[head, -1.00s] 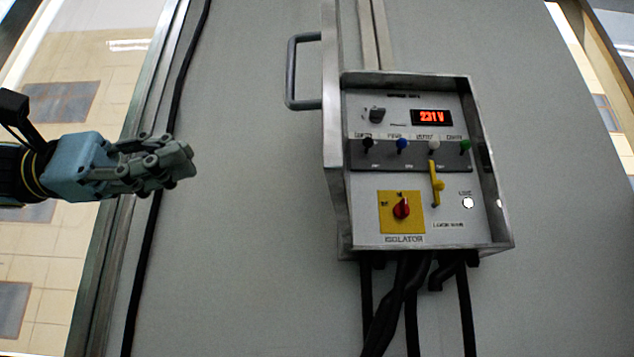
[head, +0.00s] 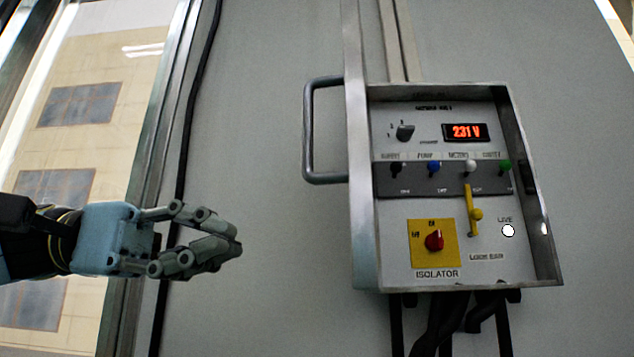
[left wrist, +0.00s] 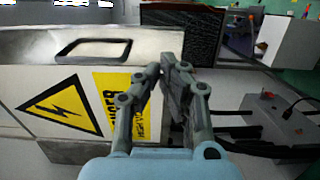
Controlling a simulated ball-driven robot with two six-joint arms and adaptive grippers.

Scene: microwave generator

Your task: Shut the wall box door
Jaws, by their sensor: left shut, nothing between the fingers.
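The wall box (head: 540,230) is an open-fronted metal box with a control panel inside. Its door (head: 361,190) stands open, seen nearly edge-on at the box's left side, with a grey bar handle (head: 309,130) sticking out to the left. In the left wrist view the door's pale face (left wrist: 30,75) carries yellow warning signs (left wrist: 62,108) and the dark handle (left wrist: 95,49). My left gripper (head: 236,240) is shut and empty, left of the door and lower than the handle, with a gap in the head view. My right gripper is out of view.
The panel has a red 231 V display (head: 464,132), a yellow isolator plate with a red knob (head: 434,240), a yellow lever (head: 474,214) and several small switches. Black cables (head: 440,322) hang below the box. Bare grey wall (head: 260,60) lies left of the handle.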

